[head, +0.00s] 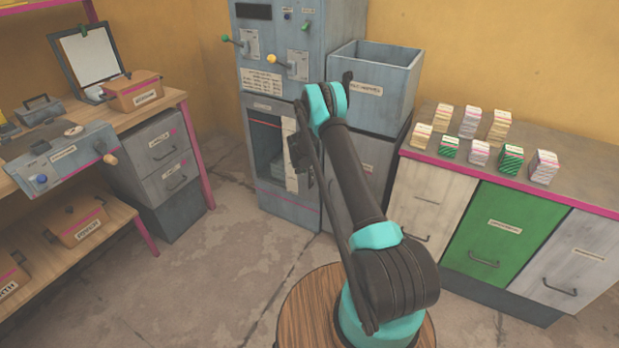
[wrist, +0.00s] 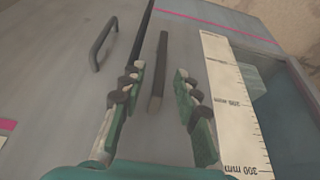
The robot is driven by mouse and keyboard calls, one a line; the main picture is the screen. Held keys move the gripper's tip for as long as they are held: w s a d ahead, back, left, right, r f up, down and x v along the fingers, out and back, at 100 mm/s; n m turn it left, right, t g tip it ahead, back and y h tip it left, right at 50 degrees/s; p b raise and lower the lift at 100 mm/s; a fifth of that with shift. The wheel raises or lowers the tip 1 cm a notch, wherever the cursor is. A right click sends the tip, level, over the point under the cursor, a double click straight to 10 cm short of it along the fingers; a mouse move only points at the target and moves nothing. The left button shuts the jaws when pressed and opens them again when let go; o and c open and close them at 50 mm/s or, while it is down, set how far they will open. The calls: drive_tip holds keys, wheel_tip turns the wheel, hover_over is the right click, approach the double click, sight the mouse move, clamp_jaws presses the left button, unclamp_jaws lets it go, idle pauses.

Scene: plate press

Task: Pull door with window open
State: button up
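The door with the window (head: 285,205) is the blue-grey lower front of the tall machine in the head view, and it looks shut. Its dark window (head: 266,150) is on the left, with a pale measuring strip (head: 291,160) beside it. In the wrist view the strip (wrist: 230,95) and part of the window (wrist: 285,110) lie to the right. A dark upright bar handle (wrist: 158,72) shows between the fingers of my gripper (wrist: 158,82). The fingers are open, with a gap visible on both sides of the bar. In the head view my arm partly hides the gripper (head: 301,150).
A grey cabinet with an open bin (head: 372,85) on top stands right of the door; a second handle (wrist: 103,45) shows left in the wrist view. A counter with drawers (head: 505,235) is at right, a workbench (head: 150,105) at left. Floor before the door is clear.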

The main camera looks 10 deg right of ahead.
sight(309, 174)
drive_tip(key=shift+x, duration=2)
clamp_jaws()
